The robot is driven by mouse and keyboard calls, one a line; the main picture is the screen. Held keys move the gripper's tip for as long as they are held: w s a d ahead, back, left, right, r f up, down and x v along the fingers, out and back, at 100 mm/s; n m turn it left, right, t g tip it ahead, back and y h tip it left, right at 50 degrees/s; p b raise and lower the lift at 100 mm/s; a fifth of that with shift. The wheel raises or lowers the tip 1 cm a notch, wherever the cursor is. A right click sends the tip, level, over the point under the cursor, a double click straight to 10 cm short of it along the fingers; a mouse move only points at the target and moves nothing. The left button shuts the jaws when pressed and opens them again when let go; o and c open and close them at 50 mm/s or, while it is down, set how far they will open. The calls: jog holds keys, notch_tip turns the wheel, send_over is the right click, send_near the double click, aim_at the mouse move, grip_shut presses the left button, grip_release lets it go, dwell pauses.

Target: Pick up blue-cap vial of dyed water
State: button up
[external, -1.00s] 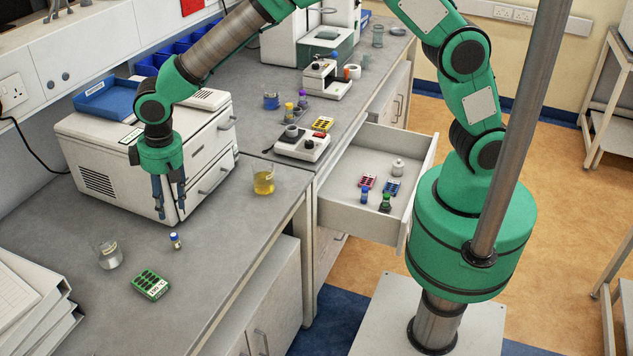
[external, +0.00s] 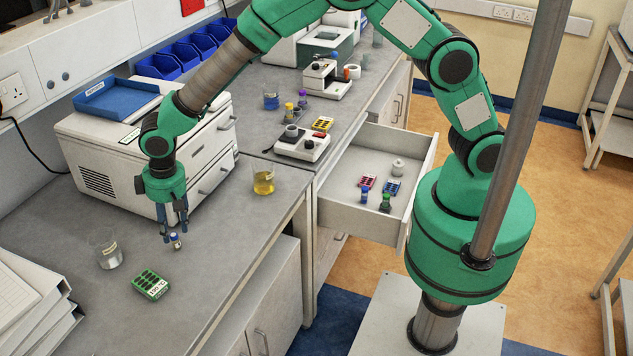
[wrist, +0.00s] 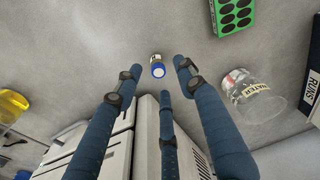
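The blue-cap vial (external: 175,241) stands upright on the grey bench top. In the wrist view its blue cap (wrist: 158,71) lies ahead of and between the spread blue fingers. My gripper (external: 172,232) is open and just above the vial, with fingers pointing down. In the external view the fingertips overlap the vial's upper part; I cannot tell whether they touch it. Another small vial with a blue cap (external: 364,196) stands in the open drawer.
A green rack (external: 151,284) and a clear beaker (external: 109,255) stand near the vial. A beaker of yellow liquid (external: 263,181) is to the right. A white drawer cabinet (external: 110,165) stands behind my gripper. Bench top right of the vial is clear.

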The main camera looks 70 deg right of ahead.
aim_at(174, 235)
dwell(0.3)
jog(key=shift+w+f+b, duration=0.2)
jog(key=shift+f+b, duration=0.25)
jog(key=shift+f, duration=2.15)
jog(key=shift+c, duration=0.5)
jog(key=c, duration=0.8)
